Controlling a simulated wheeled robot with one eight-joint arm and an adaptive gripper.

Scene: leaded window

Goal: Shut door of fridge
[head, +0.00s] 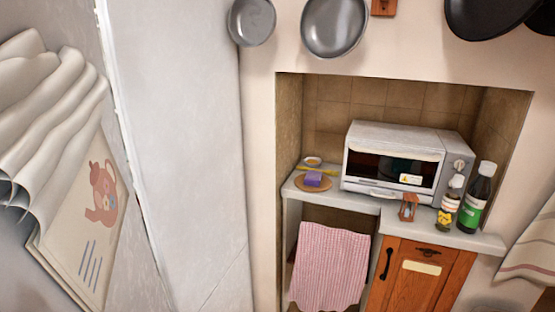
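I see nothing in the head view that I can clearly name as the fridge or its door. A tall, plain pale panel (185,150) stands left of the middle; I cannot tell whether it is part of a fridge or a wall. My gripper is not in view.
Right of the panel, a tiled niche holds a grey counter (398,222) with a toaster oven (408,135), two bottles (478,196) and a small hourglass (408,208). A wooden cabinet (410,285) and striped cloth (328,265) are below. Pans (335,25) hang above. Pale draped cloth (45,120) is left.

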